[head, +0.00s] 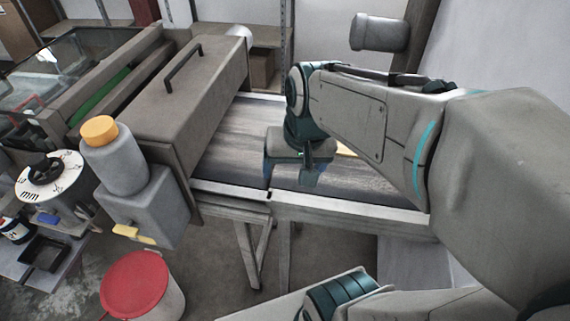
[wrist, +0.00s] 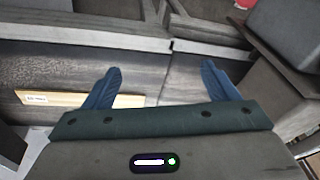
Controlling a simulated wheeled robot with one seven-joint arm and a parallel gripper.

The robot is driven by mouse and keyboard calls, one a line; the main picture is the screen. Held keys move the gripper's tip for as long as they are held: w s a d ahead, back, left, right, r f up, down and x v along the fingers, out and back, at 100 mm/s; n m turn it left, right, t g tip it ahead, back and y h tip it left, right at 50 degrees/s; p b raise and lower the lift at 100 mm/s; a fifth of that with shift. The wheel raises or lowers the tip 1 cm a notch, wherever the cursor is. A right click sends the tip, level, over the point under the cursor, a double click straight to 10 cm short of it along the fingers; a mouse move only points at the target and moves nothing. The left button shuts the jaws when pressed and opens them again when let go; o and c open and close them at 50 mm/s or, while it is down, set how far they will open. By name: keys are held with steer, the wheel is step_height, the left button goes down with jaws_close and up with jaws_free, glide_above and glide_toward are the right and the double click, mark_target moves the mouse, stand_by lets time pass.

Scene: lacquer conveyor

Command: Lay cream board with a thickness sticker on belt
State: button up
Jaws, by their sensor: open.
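A cream board (wrist: 75,98) lies flat on the dark, streaked belt (wrist: 60,65) in the wrist view. A small white sticker (wrist: 36,98) with dark print sits near its left end. My gripper (wrist: 160,82) is open, with nothing between its blue fingers. Its left finger covers part of the board near the right end, and I cannot tell if they touch. In the head view my gripper (head: 293,176) is low over the belt (head: 325,178). A sliver of the board (head: 345,150) shows behind it, and my arm hides the rest.
A grey machine hood (head: 185,95) with a dark handle spans the belt at left. A grey bottle with an orange cap (head: 112,160) and a red-lidded bucket (head: 140,285) stand in front. A seam (wrist: 169,70) divides two conveyor sections. The belt between hood and gripper is clear.

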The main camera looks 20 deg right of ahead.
steer(key=s+n, duration=0.2)
steer(key=s+a+f+n, duration=0.1)
steer(key=shift+s+h, duration=0.1)
steer(key=shift+h, duration=0.2)
steer(key=shift+a, duration=0.1)
